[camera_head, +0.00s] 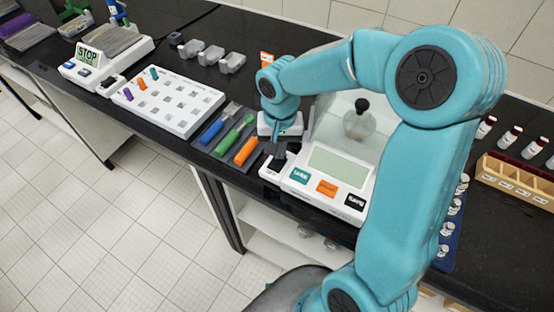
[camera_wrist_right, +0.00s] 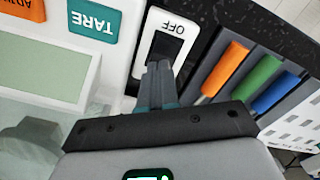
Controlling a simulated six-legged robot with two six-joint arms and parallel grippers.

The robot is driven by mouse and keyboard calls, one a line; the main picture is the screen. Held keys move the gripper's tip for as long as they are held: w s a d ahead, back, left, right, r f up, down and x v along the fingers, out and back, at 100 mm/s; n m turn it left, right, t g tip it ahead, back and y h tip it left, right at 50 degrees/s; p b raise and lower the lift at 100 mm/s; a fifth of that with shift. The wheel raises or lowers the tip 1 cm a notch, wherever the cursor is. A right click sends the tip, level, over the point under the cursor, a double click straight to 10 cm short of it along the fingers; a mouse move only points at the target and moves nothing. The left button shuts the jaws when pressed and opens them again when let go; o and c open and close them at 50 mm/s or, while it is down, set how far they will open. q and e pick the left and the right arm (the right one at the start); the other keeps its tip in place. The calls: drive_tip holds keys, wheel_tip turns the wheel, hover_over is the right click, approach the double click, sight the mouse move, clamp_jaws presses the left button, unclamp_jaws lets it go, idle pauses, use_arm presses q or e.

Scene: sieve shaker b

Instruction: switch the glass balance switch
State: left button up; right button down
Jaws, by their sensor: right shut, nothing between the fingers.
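The glass balance shows in the head view as a white panel with a pale green screen (camera_head: 342,163) and teal, orange and black buttons. Its switch (camera_head: 271,169) is at the panel's left end. In the right wrist view the switch (camera_wrist_right: 165,46) is a dark rocker in a white plate marked OFF. My right gripper (camera_head: 279,154) is shut and empty, pointing down at the switch. In the wrist view its fingertips (camera_wrist_right: 159,66) overlap the rocker's near end and hide part of it; I cannot tell whether they touch. My left gripper is not in view.
Blue, green and orange-handled tools (camera_head: 246,151) lie on a grey mat left of the balance. A white peg board (camera_head: 178,112) stands farther left. A stoppered flask (camera_head: 359,124) shows behind the screen. A wooden vial rack (camera_head: 515,181) is at right.

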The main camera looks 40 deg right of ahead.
drive_tip(key=shift+f, duration=0.2)
wheel_tip(320, 180, up, 7)
drive_tip(key=p, duration=0.5)
idle(0.3)
drive_tip(key=shift+s, duration=0.1)
idle(0.5)
